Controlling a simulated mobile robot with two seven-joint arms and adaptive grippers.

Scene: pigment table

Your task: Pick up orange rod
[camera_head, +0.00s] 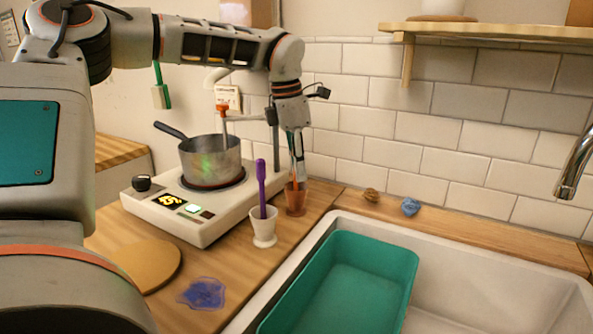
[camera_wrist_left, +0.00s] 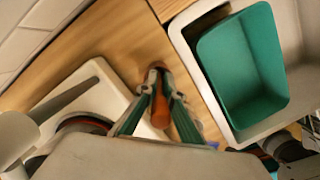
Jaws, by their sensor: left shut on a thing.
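My left gripper (camera_head: 297,156) points down over a small terracotta cup (camera_head: 296,204) at the back of the counter. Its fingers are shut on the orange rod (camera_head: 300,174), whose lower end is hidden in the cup. In the left wrist view the rod (camera_wrist_left: 160,108) shows between the two fingers of the gripper (camera_wrist_left: 160,84). I cannot tell whether the rod's lower end touches the cup's bottom. My right gripper is not in view.
A white cup (camera_head: 264,232) with a purple rod (camera_head: 262,185) stands just left of the terracotta cup. A pot (camera_head: 212,163) sits on a white hotplate (camera_head: 172,217). The sink (camera_head: 460,255) with a teal tub (camera_head: 338,290) lies right. A blue lump (camera_head: 410,206) and brown lump (camera_head: 371,195) rest behind it.

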